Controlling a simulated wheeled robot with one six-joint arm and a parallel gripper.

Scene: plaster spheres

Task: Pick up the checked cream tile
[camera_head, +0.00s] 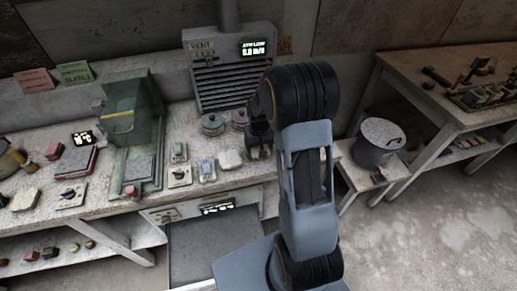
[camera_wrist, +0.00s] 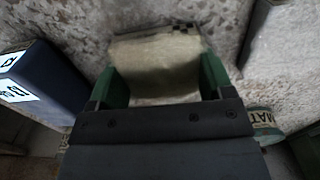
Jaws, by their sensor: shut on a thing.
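In the wrist view, the cream tile (camera_wrist: 158,62) sits between the two green finger pads of my gripper (camera_wrist: 160,90). Dark check marks show along its far top edge. My gripper is shut on it, with a pad against each side. The grey speckled bench surface lies close behind the tile, and I cannot tell whether the tile touches it. In the head view, my gripper (camera_head: 260,145) is over the right part of the bench, mostly hidden by my arm, and I cannot make out the tile there.
A dark blue block with white labels (camera_wrist: 38,82) lies left of my gripper, and a pale block (camera_wrist: 283,45) lies to the right. In the head view, a green glass-fronted machine (camera_head: 135,125) stands left on the bench (camera_head: 110,205). A grey vent unit (camera_head: 228,68) stands behind.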

